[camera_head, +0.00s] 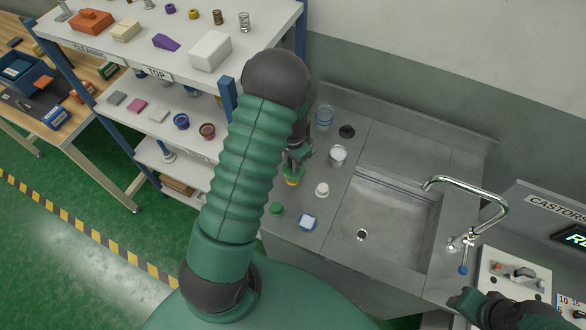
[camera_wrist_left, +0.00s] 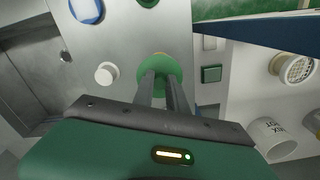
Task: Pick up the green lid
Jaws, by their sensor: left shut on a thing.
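My left gripper (camera_head: 294,162) points down over the steel counter left of the sink. It is shut on a round green piece (camera_head: 293,177) with yellow showing under it. In the left wrist view the fingers (camera_wrist_left: 164,88) close on this green disc (camera_wrist_left: 147,68). Whether it is clear of the counter I cannot tell. A separate flat green round lid (camera_head: 277,209) lies near the counter's front edge; a green round thing (camera_wrist_left: 148,2) is cut off at the top of the wrist view. My right gripper (camera_head: 467,300) is at the lower right, its fingers unclear.
Near the held piece are a white cap (camera_head: 322,190), a blue-rimmed white piece (camera_head: 307,222), a pale cup (camera_head: 338,155), a clear blue-rimmed jar (camera_head: 324,117) and a black piece (camera_head: 346,131). The sink (camera_head: 385,220) is to the right; a shelf rack (camera_head: 165,62) is to the left.

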